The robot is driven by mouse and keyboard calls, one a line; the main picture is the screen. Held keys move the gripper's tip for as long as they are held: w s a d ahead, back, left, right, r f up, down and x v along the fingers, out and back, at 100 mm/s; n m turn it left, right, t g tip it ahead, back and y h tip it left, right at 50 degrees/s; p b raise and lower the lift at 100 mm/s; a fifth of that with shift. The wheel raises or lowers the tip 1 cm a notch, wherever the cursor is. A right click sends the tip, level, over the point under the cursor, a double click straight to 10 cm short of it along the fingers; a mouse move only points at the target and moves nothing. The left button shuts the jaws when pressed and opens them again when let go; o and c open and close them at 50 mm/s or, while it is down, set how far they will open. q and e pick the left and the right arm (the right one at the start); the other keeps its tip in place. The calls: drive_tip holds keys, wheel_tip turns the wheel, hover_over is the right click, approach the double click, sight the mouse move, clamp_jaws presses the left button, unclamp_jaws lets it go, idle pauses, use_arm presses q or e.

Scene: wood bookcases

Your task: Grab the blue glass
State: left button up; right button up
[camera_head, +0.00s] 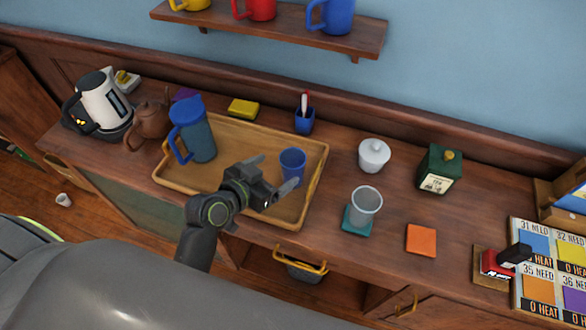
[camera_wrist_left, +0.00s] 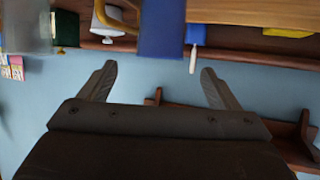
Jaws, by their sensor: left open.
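The blue glass (camera_head: 292,163) stands upright in the right part of the wooden tray (camera_head: 318,160) on the sideboard. My left gripper (camera_head: 279,170) is open, with its fingers pointing at the glass, one on either side of its near face in the head view. In the left wrist view, which looks upside down, the blue glass (camera_wrist_left: 162,30) shows between and beyond the open fingertips (camera_wrist_left: 158,80). I cannot tell whether the fingers touch it. The gripper looks empty. My right gripper is not in view.
A blue pitcher (camera_head: 196,135) stands at the tray's left. A blue pen cup (camera_head: 304,120) is behind the tray. A mug shelf (camera_head: 290,28) hangs above.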

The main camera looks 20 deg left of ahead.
sight(300, 156)
use_arm(q)
drive_tip(key=shift+p+x, duration=1.05)
drive_tip(key=shift+x, duration=3.15)
drive_tip(key=shift+s+f, duration=0.1)
drive_tip(key=shift+f, duration=0.1)
drive_tip(key=c, duration=1.5)
drive_tip(key=shift+r, duration=0.1)
